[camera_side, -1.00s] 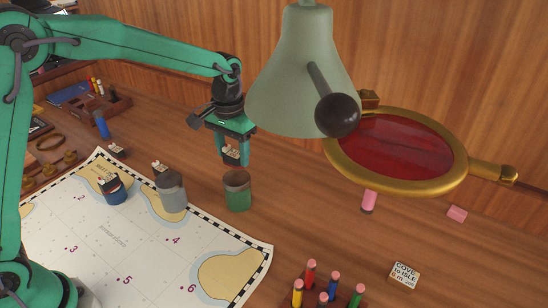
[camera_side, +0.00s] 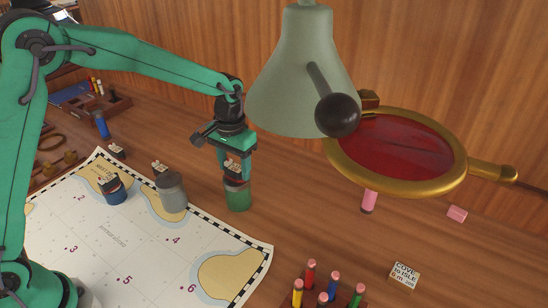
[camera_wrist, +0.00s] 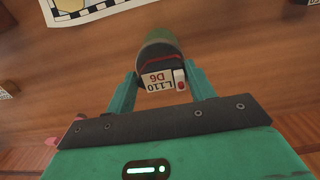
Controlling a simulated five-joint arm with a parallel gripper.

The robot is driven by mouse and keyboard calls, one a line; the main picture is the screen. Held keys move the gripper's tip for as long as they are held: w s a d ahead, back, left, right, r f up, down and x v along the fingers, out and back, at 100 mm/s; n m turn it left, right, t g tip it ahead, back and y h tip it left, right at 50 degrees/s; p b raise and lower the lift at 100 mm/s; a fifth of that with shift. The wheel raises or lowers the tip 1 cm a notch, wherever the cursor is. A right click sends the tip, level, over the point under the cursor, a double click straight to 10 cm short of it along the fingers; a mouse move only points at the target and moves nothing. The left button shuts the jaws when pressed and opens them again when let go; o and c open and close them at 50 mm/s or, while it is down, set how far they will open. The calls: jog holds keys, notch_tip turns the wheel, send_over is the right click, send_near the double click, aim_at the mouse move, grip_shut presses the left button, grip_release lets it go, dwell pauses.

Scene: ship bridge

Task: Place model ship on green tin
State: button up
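The green tin (camera_side: 238,198) stands upright on the wooden table directly below. The ship is at the tin's top rim; I cannot tell whether it rests on it. In the wrist view the tin (camera_wrist: 158,44) shows beyond the ship, and my fingers (camera_wrist: 160,74) flank the ship.
A grey tin (camera_side: 172,196) and a blue tin (camera_side: 116,196) with a small ship on top stand on the chart (camera_side: 140,255) to the left. More small ships lie behind. A lamp (camera_side: 303,80) and large magnifier (camera_side: 462,172) overhang the right. Colored pegs (camera_side: 332,285) stand in front.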

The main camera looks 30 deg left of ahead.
aim_at(234, 169)
jog(key=o, duration=0.3)
jog(key=shift+o, duration=0.2)
jog(key=shift+r, duration=0.15)
notch_tip(234, 169, up, 12)
dwell(0.5)
dwell(0.5)
